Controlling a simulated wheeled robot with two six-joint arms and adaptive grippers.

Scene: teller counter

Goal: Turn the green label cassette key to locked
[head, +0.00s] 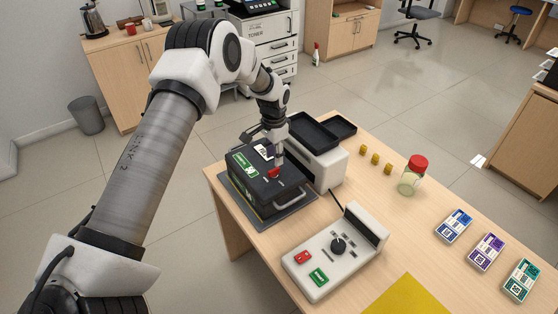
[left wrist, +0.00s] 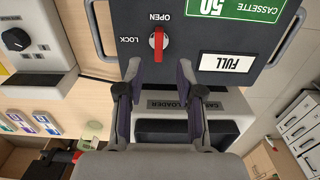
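The black cassette (head: 262,192) with the green label (head: 243,164) lies on a grey mat on the counter. Its red key (head: 273,172) is on the top face. In the left wrist view the key (left wrist: 158,44) lines up with the OPEN mark, and LOCK is printed to its left. The green label (left wrist: 238,8) reads CASSETTE 50. My left gripper (head: 277,152) is over the cassette. In the left wrist view its two fingers (left wrist: 158,70) are apart, one on each side of the key's near end, with gaps visible. My right gripper is not in view.
A white loader (head: 326,170) with black trays stands behind the cassette. A white control box (head: 335,256) with a black knob sits in front. Yellow rolls (head: 376,160), a red-lidded jar (head: 411,178) and several coloured packs (head: 486,252) stand to the right. The counter between is clear.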

